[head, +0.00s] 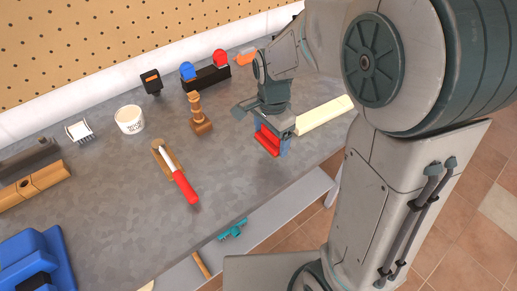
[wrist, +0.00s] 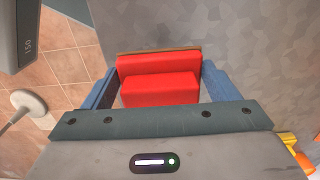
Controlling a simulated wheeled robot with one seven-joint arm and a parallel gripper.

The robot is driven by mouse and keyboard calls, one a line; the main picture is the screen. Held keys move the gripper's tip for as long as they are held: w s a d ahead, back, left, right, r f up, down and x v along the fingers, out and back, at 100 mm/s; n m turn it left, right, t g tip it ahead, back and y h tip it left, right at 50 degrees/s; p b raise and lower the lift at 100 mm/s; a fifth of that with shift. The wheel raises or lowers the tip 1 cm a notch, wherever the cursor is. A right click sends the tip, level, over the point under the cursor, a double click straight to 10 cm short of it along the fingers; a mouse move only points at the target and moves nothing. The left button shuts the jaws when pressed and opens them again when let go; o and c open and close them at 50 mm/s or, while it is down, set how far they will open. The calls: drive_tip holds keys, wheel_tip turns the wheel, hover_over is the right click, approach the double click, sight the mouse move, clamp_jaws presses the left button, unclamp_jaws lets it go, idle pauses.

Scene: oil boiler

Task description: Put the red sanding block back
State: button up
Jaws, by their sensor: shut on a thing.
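The red sanding block (head: 267,140) is held between the fingers of my gripper (head: 270,140), over the right part of the grey workbench. In the wrist view the red block (wrist: 160,80) sits between the two blue fingers of my gripper (wrist: 160,88), with a thin brown edge along its far side. The gripper is shut on it. Whether the block touches the bench top cannot be told.
The workbench (head: 120,220) has a front edge near the gripper, with a shelf below. A pale wooden strip (head: 324,115) lies right of the gripper. A wooden stand (head: 198,115), a black rack with blue and red round-topped items (head: 207,78), a white cup (head: 129,119) and a red-handled tool (head: 180,180) stand or lie to the left.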

sight(259, 160)
drive_tip(key=a, duration=0.1)
drive_tip(key=a+f, duration=0.2)
drive_tip(key=shift+s, duration=0.25)
drive_tip(key=shift+f+p, duration=0.3)
drive_tip(key=shift+f, duration=1.65)
drive_tip(key=shift+f, duration=0.15)
drive_tip(key=o, duration=0.9)
wheel_tip(259, 160, up, 12)
drive_tip(key=s+d+r+n+t, duration=0.1)
drive_tip(key=s+d+n, duration=0.2)
drive_tip(key=s+d, duration=0.1)
drive_tip(key=s+d+n+t, duration=0.1)
drive_tip(key=s+d+n, duration=0.3)
drive_tip(key=s+d+r+n+t, duration=0.1)
drive_tip(key=s+d+n, duration=0.3)
drive_tip(key=shift+s+r, duration=0.3)
